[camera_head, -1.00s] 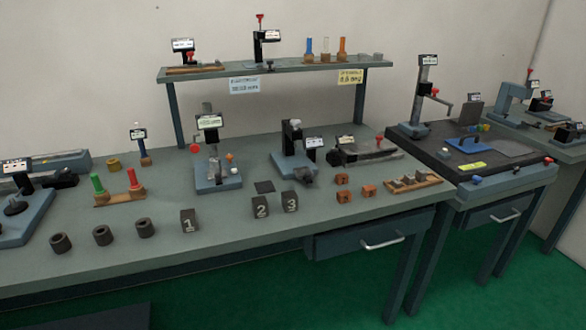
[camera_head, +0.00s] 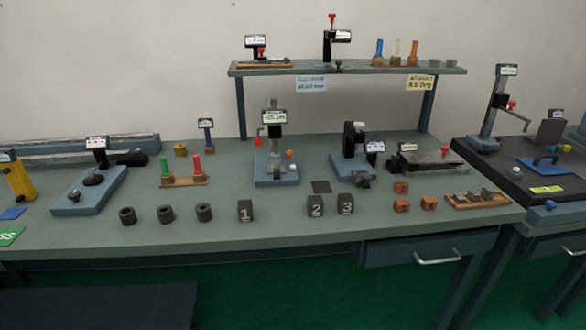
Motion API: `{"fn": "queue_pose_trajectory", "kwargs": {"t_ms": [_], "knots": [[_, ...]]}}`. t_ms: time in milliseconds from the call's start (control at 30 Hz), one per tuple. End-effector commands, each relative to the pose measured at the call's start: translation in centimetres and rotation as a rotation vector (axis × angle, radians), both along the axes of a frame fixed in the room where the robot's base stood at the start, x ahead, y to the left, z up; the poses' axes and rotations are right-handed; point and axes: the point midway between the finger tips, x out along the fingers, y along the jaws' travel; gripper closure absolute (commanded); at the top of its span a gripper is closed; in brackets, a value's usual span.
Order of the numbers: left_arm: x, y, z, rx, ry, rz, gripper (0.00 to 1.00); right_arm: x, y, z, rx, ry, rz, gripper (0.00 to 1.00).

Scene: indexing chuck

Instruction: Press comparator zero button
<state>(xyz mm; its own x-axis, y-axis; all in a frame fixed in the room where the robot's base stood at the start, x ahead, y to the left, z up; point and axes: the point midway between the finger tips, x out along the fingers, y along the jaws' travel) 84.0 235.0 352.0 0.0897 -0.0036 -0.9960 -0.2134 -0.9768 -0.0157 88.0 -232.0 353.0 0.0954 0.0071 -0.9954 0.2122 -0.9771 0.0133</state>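A stand with a small lit display (camera_head: 274,117), a grey column and a blue base (camera_head: 277,180) stands near the middle of the bench; it looks like a comparator, but its text is too small to read surely. An orange round knob or button (camera_head: 289,154) shows at the right of its base, with a small pale one just below. A red ball (camera_head: 257,142) sticks out at its left. I cannot tell which part is the zero button. Neither of my grippers is in view.
Dark blocks marked 1 (camera_head: 245,211), 2 (camera_head: 315,206) and 3 (camera_head: 346,204) and several dark rings (camera_head: 166,214) stand along the front. A blue-based gauge (camera_head: 354,167) stands right of the display stand. A raised shelf (camera_head: 350,69) spans the back.

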Motion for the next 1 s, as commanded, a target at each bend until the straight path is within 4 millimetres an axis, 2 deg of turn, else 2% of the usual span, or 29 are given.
{"fn": "queue_pose_trajectory", "kwargs": {"t_ms": [33,233,1000], "knots": [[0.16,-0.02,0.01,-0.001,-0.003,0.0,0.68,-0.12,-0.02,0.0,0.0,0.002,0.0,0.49],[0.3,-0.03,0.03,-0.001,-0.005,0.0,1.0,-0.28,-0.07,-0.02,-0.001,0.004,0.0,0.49],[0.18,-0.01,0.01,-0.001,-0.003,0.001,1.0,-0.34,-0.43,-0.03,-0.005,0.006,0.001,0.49]]}}
